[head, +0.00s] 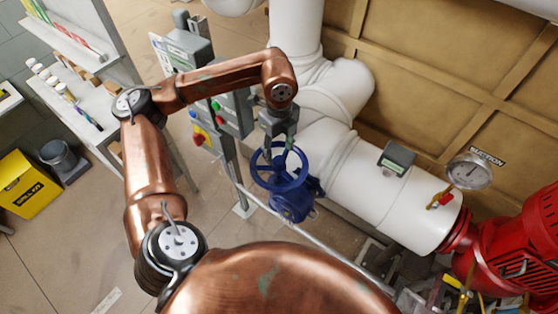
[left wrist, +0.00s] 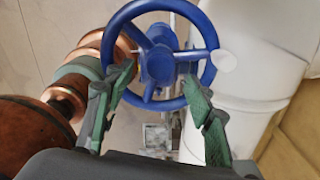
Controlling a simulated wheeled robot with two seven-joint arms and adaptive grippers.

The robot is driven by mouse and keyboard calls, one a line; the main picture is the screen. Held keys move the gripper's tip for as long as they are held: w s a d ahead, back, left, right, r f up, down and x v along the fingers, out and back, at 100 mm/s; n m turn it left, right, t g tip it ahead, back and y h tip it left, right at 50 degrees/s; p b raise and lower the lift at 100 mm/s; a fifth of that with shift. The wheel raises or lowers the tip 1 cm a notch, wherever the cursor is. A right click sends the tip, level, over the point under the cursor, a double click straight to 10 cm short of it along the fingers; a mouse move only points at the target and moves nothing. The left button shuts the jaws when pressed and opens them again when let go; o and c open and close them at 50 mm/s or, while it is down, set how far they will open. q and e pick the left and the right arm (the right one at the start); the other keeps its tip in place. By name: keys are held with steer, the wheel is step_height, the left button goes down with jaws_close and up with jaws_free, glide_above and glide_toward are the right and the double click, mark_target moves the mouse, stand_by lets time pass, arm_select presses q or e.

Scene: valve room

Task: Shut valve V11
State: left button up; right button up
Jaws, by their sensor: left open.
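A blue valve handwheel (head: 279,167) sits on a blue valve body (head: 294,203) beside the white pipe. I cannot read a V11 label on it. My left gripper (head: 279,142) is at the wheel's upper edge in the head view. In the left wrist view, the wheel (left wrist: 211,68) shows its spokes and hub, and my left gripper (left wrist: 158,88) is open with green-padded fingers. The near part of the rim lies between the fingers in that picture; I cannot tell whether they touch it. My right gripper is not in view.
A thick white pipe (head: 370,190) runs right to a red pump (head: 518,250) with a suction gauge (head: 468,171). Grey control boxes (head: 233,112) with buttons stand behind my left arm. A thin grey rail (head: 318,246) passes below the valve. A yellow bin (head: 27,184) stands left.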

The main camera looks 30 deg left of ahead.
mark_target(279, 160)
arm_select(q)
steer(key=shift+n, duration=0.3)
steer(key=shift+f+b, duration=2.2)
steer(key=shift+f, duration=1.1)
steer(key=shift+c, duration=0.2)
